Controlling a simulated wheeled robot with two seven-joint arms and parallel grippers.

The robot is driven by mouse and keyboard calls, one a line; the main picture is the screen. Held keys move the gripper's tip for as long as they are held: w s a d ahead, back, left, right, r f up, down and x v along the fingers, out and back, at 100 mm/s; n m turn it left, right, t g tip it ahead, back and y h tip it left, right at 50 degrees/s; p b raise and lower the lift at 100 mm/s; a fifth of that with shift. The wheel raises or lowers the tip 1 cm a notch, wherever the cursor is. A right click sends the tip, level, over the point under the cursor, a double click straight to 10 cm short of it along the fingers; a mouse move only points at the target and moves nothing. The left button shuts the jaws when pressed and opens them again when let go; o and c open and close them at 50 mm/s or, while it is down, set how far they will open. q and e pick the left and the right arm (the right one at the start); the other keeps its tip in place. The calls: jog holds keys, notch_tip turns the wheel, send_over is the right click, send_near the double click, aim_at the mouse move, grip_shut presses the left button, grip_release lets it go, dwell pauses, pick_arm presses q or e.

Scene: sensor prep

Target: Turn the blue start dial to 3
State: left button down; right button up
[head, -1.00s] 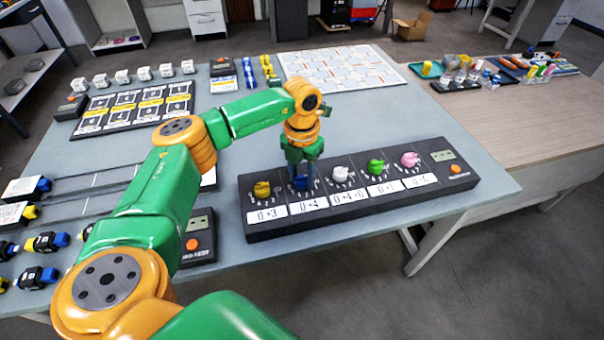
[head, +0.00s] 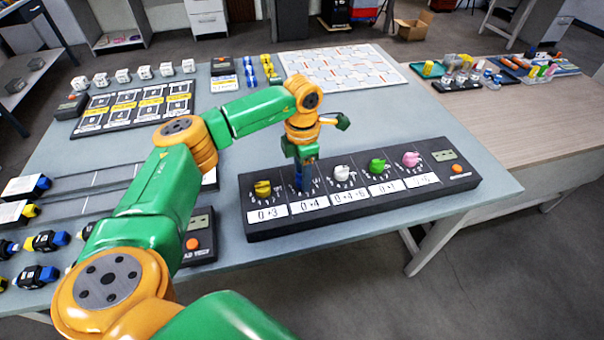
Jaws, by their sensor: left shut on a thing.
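A long black dial panel (head: 400,205) lies on the blue-grey table. It carries a row of dials: yellow (head: 262,188), blue, white (head: 342,173), green (head: 377,166) and pink (head: 411,159). White labels sit below them; the one under the blue dial reads "0→4". My left gripper (head: 303,185) points straight down at the second position and is shut on the blue dial. The fingers hide most of the blue dial, so its pointer cannot be read. My right gripper is not in view.
The panel's right end has a small display (head: 445,155) and an orange button (head: 457,169). The yellow and white dials stand close on either side of my left gripper. A white patterned board (head: 340,70) lies behind; the table between is clear.

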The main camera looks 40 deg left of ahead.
pick_arm(q)
jog(key=m, duration=0.5)
jog(key=shift+w, duration=0.15)
jog(key=shift+m+b, duration=0.35)
jog(key=shift+m, duration=2.05)
jog(key=shift+c, duration=2.1)
grip_release()
jog(key=shift+d, duration=0.15)
notch_tip(320, 180, up, 7)
jog(key=shift+r+b, duration=0.1)
jog(key=shift+b, duration=0.25)
